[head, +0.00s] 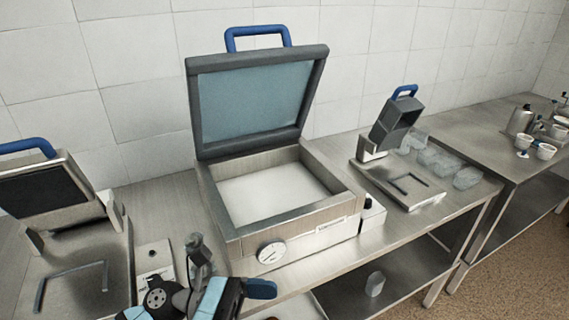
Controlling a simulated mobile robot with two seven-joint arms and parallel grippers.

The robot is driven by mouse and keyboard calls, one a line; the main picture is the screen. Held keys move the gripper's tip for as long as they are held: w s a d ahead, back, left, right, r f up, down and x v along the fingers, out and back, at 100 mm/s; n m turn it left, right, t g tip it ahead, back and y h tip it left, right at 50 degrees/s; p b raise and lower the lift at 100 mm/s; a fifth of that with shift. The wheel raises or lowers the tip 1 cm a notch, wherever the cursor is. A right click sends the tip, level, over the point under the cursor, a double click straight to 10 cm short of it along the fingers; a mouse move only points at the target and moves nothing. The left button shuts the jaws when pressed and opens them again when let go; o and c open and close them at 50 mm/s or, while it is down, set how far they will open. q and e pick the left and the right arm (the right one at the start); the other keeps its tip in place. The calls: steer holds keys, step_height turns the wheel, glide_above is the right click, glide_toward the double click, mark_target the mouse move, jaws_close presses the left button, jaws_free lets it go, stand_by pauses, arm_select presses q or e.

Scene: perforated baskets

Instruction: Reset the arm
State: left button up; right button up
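One of my arms, which I take to be the left, shows at the bottom edge, left of centre, in the head view. Its black round joint and light blue links are in front of the steel table. My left gripper (200,255) seems to be the grey part at the arm's upper end, near the front left corner of the open box machine; its fingers are too small and dark to tell open from shut. A dark blue rounded part shows beside the arm at the right, and I cannot tell what it belongs to. My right gripper is not in view.
A box machine (231,237) with a raised, blue-handled lid (256,100) stands mid-table. A tilted blue-handled device (45,190) is at left, a smaller one (395,127) at right. Clear containers (440,162) lie beyond it. Cups (545,151) stand on the far-right table.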

arm_select(q)
steer(key=w+a+f+n+t+y+p, duration=0.25)
steer(key=a+n+t+y, duration=0.2)
steer(key=n+t, duration=0.9)
steer(key=w+a+f+n+t+y+p, duration=0.1)
steer(key=w+a+f+n+t+y, duration=0.35)
steer(key=n, duration=1.65)
steer(key=s+a+f+n+g+y+p, duration=0.1)
steer(key=s+a+f+n+g+y, duration=0.1)
steer(key=s+f+n, duration=0.4)
steer(key=s+a+f+n+g+y, duration=0.3)
steer(key=s+f+n, duration=0.3)
steer(key=f+n, duration=0.3)
steer(key=shift+s+a+f+n+y+p, duration=0.25)
steer(key=shift+s+a+n+y+p, duration=0.15)
steer(key=shift+a+y, duration=0.5)
steer(key=shift+w, duration=0.1)
